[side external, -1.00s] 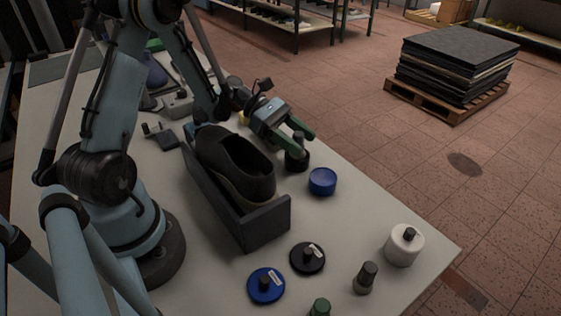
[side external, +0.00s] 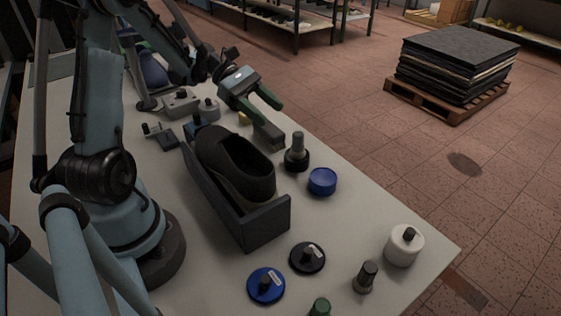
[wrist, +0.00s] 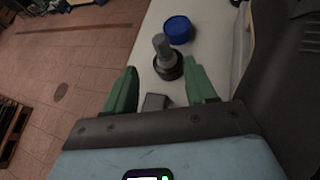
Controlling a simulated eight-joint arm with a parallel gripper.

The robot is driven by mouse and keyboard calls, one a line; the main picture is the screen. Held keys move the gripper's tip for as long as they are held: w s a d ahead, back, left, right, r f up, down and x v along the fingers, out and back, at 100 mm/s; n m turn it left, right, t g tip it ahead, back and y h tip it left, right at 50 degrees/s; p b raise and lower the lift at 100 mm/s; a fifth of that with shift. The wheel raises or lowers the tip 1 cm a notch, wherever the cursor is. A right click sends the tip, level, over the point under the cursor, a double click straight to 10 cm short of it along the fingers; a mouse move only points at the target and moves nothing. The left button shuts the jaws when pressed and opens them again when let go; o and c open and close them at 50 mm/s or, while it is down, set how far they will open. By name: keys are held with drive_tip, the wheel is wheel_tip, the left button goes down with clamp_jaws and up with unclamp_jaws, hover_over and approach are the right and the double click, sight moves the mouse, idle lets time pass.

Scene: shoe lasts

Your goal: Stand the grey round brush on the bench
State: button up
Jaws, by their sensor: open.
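The round brush (side external: 297,152) has a grey handle and a dark round base. It stands upright on the bench (side external: 335,225), to the right of the black shoe (side external: 235,160). In the wrist view, the brush (wrist: 164,57) shows beyond and between my fingertips, with its handle up. My gripper (side external: 265,110) is open and empty, with green fingers. It is apart from the brush, up and to the left of it in the side view. It also shows in the wrist view (wrist: 160,68).
A blue round tin (side external: 322,181) is close beside the brush. A grey block (side external: 268,136) lies on its other side, below my fingers. The shoe sits in a dark holder (side external: 265,222). A white spool-like container (side external: 404,245) stands near the bench's right corner.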

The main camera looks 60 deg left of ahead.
drive_tip(key=s+d+r+m+y, duration=0.1)
drive_tip(key=s+d+m+y, duration=0.2)
drive_tip(key=m, duration=0.6)
drive_tip(key=s+d+r+m+t+y, duration=0.1)
drive_tip(key=s+d+r+m+y, duration=0.1)
drive_tip(key=d+m+y, duration=0.5)
drive_tip(key=d+m, duration=0.1)
drive_tip(key=m, duration=0.1)
drive_tip(key=shift+s+d+r+m+y, duration=0.25)
drive_tip(key=shift+s+d+m+y, duration=0.05)
drive_tip(key=shift+s+m+y, duration=0.1)
drive_tip(key=shift+o, duration=0.5)
drive_tip(key=shift+s+d+r+m+t+y, duration=0.15)
drive_tip(key=shift+m+t, duration=0.2)
drive_tip(key=shift+m, duration=0.25)
drive_tip(key=shift+s+r+m+t+y, duration=0.15)
drive_tip(key=shift+m+t, duration=0.2)
drive_tip(key=shift+m, duration=0.25)
drive_tip(key=shift+w+f, duration=0.1)
